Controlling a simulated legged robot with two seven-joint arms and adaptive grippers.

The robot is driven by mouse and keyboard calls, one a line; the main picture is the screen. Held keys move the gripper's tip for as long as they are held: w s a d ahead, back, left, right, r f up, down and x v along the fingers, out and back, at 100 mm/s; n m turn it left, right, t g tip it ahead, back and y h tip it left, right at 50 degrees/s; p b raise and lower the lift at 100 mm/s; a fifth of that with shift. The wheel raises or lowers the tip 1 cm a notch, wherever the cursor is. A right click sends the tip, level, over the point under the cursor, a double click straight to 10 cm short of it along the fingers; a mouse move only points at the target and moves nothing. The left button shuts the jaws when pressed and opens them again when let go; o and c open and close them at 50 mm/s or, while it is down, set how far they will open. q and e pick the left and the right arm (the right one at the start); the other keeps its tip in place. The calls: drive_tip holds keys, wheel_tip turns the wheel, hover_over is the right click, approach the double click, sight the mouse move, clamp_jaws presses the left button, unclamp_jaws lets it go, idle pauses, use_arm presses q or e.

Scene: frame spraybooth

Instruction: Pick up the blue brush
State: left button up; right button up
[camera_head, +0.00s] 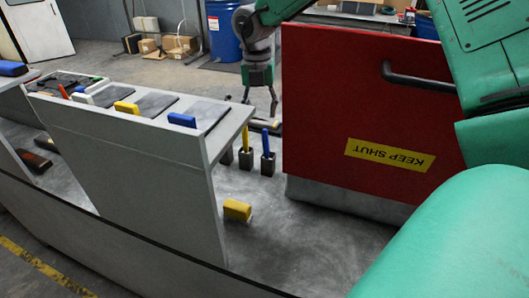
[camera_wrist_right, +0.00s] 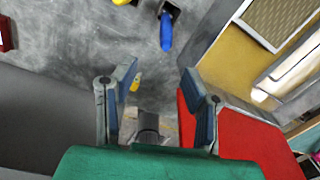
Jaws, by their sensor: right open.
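My right gripper (camera_head: 261,101) is open and empty, above and beyond the brush beside the red panel. Its two fingers stand apart in the right wrist view (camera_wrist_right: 160,72), with no brush between them. My left gripper is not in view.
A yellow-handled tool (camera_head: 247,137) stands in a holder just left of the brush. A grey shelf (camera_head: 150,140) carries coloured blocks further left. A red panel (camera_head: 350,115) marked KEEP SHUT rises close on the right.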

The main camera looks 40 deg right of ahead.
sight(266, 128)
drive_tip(key=f, duration=0.2)
drive_tip(key=d+f, duration=0.1)
drive_tip(key=f, duration=0.4)
drive_tip(key=shift+s+d+f+p, duration=0.1)
drive_tip(key=shift+d+f+p, duration=0.1)
drive_tip(key=shift+f+p, duration=0.15)
drive_tip(key=shift+d+f, duration=0.2)
drive_tip(key=shift+f, duration=0.35)
drive_tip(key=f, duration=0.2)
drive_tip(key=f+p, duration=0.1)
drive_tip(key=f, duration=0.1)
drive_tip(key=shift+w+a+f, duration=0.1)
drive_tip(key=shift+w+f, duration=0.1)
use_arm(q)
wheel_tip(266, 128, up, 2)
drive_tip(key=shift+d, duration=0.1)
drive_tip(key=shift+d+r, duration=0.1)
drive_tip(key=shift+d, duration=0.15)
use_arm(e)
drive_tip(key=shift+s+d+f, duration=0.1)
drive_tip(key=shift+d, duration=0.25)
clamp_jaws()
